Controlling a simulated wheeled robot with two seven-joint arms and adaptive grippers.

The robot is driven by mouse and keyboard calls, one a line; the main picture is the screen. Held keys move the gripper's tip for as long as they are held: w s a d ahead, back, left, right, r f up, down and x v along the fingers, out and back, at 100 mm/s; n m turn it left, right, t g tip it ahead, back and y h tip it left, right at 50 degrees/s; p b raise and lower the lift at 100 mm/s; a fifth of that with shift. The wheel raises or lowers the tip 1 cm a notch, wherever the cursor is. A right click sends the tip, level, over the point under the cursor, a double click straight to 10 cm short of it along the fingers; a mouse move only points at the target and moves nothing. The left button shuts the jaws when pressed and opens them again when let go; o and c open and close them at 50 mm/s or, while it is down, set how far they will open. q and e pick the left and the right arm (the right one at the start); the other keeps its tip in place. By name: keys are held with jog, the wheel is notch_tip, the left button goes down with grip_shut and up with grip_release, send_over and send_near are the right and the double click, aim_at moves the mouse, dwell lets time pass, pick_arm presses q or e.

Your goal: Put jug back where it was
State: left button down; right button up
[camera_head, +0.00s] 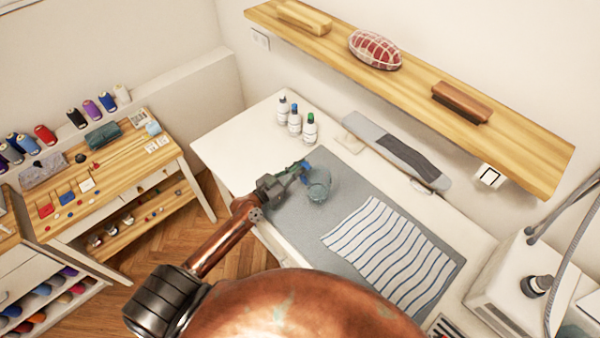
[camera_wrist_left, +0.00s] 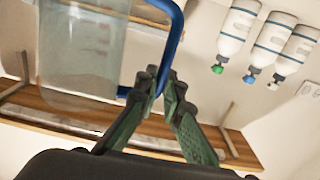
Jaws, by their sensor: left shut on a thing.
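The clear jug (camera_head: 319,189) with a blue handle shows in the head view over the far left part of the grey mat (camera_head: 283,215). I cannot tell whether its base touches the mat. My left gripper (camera_head: 301,173) is shut on the handle, on the left side of the jug. In the left wrist view the see-through jug (camera_wrist_left: 82,50) is at upper left, cut off by the top edge. The left gripper's green fingers (camera_wrist_left: 168,92) close on its blue handle (camera_wrist_left: 174,38). My right gripper is not in view.
Several bottles, one being the green-capped bottle (camera_head: 310,129), stand behind the jug. A striped cloth (camera_head: 390,258) lies on the mat. A sleeve board (camera_head: 395,150) lies along the wall. A wooden shelf (camera_head: 420,80) overhangs the white table (camera_head: 228,148), whose left corner is clear.

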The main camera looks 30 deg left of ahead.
pick_arm(q)
jog(key=f+b, duration=0.1)
jog(key=f, duration=0.2)
jog(key=shift+w+a+f+b, duration=0.1)
jog(key=shift+a+f+b, duration=0.1)
jog(key=shift+b, duration=0.1)
jog(key=shift+r, duration=0.1)
jog(key=c, duration=2.1)
grip_release()
jog(key=b, duration=0.5)
send_near(300, 176)
jog(key=shift+s+a+r, duration=0.25)
jog(key=shift+s+r, duration=0.05)
jog(key=shift+r, duration=0.3)
jog(key=shift+s+a+r, duration=0.25)
jog(key=shift+a+r, duration=0.05)
jog(key=shift+r, duration=0.3)
